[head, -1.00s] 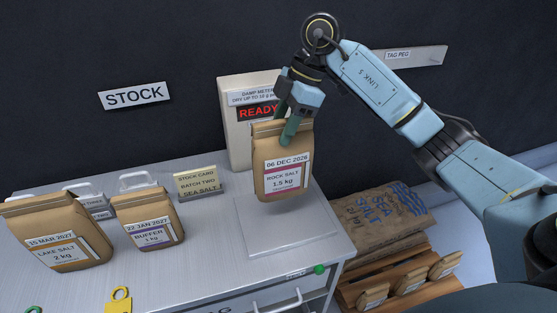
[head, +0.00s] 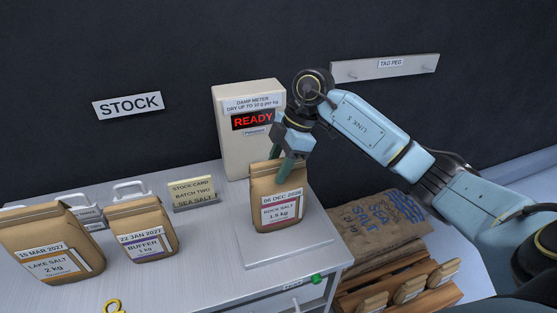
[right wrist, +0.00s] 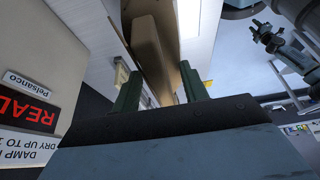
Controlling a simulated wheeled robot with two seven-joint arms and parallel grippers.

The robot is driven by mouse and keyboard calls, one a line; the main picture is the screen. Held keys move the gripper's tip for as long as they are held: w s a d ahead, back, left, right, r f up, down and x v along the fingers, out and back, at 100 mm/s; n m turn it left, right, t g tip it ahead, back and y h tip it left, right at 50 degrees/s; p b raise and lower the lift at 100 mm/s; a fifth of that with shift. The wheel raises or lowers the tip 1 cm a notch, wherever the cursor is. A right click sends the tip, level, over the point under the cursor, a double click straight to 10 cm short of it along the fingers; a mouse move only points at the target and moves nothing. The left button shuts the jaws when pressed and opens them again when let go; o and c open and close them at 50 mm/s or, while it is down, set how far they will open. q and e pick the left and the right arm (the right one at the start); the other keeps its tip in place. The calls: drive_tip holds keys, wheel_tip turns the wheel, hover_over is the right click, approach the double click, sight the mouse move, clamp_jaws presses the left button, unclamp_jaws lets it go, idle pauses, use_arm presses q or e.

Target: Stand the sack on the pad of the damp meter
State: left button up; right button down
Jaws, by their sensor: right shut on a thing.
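The brown rock salt sack (head: 277,204), labelled 06 DEC 2026 and 1.5 kg, is upright at the pad (head: 285,250) of the damp meter in the head view. Its base looks at or very near the pad; I cannot tell whether it bears on it. My right gripper (head: 281,168) is shut on the top of the sack, which also shows between the green fingers in the right wrist view (right wrist: 157,60). The damp meter (head: 235,150) stands behind and its display reads READY.
A lake salt sack (head: 50,245) and a buffer sack (head: 142,232) stand on the left of the bench. A stock card (head: 193,194) stands left of the meter. A large sea salt sack (head: 375,235) and a crate of small sacks lie beyond the bench's right edge.

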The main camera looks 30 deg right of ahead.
drive_tip(key=c, duration=0.7)
unclamp_jaws()
drive_tip(key=shift+c, duration=0.2)
drive_tip(key=p+v, duration=0.1)
drive_tip(key=v, duration=1.1)
drive_tip(key=shift+s, duration=0.1)
